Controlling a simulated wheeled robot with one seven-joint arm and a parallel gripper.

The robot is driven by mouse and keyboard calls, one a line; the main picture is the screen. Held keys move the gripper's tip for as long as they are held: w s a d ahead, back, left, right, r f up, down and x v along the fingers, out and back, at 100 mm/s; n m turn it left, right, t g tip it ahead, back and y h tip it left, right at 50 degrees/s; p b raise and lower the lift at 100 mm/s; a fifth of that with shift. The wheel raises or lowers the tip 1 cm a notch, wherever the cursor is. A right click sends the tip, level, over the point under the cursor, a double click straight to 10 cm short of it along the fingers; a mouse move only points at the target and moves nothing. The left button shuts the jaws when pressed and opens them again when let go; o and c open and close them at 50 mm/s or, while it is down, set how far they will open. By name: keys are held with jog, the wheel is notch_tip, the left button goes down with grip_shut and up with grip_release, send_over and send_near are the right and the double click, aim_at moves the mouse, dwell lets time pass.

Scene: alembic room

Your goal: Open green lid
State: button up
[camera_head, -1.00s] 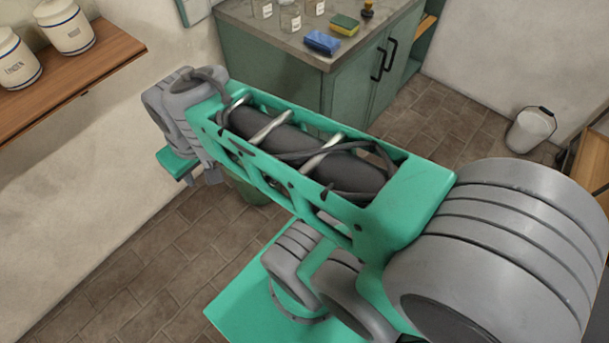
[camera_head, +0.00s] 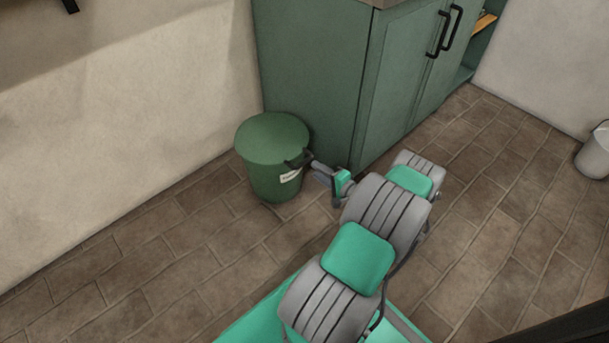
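A green bin (camera_head: 272,180) stands upright on the tiled floor, by the wall and the side of the green cabinet. Its round green lid (camera_head: 270,137) sits flat on top and looks closed. A dark handle (camera_head: 299,159) sticks out at the lid's right edge, above a white label. My gripper (camera_head: 314,165) is at the right side of the bin, its tip at or very close to the handle. The fingers are small and partly hidden by the arm, so I cannot tell whether they grip the handle.
The green cabinet (camera_head: 313,75) with black door handles stands right behind the bin. The pale wall (camera_head: 120,120) is to the left. A white bucket (camera_head: 594,155) is at the far right. The floor left and in front of the bin is clear.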

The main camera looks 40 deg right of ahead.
aim_at(305, 163)
jog(key=b+x, duration=0.2)
jog(key=x, duration=0.5)
jog(key=shift+w, duration=0.35)
jog(key=shift+c, duration=0.2)
grip_shut()
dwell(0.8)
